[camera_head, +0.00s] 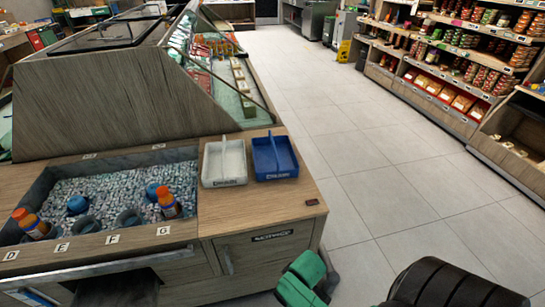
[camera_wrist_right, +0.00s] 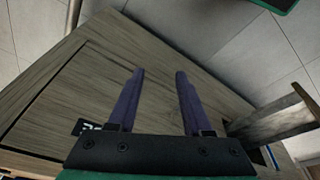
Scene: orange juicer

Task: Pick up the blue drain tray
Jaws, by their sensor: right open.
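The blue drain tray (camera_head: 275,158) sits on the wooden counter top, close to its right end, in the head view. It is a shallow tray with a raised divider and a label on its front. My right gripper (camera_wrist_right: 158,72) is open in the right wrist view, with two dark purple fingers apart and nothing between them. It faces a wood-grain surface with a dark label. I cannot make out the blue tray in that view. In the head view green and black parts of my right arm show low at the right, below the counter. My left gripper is not in view.
A white tray (camera_head: 224,163) stands just left of the blue tray. Further left is a sunken bin (camera_head: 110,180) with orange-capped bottles and blue items. A slanted glass display case (camera_head: 225,70) rises behind the trays. Open tiled floor (camera_head: 400,195) lies right of the counter.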

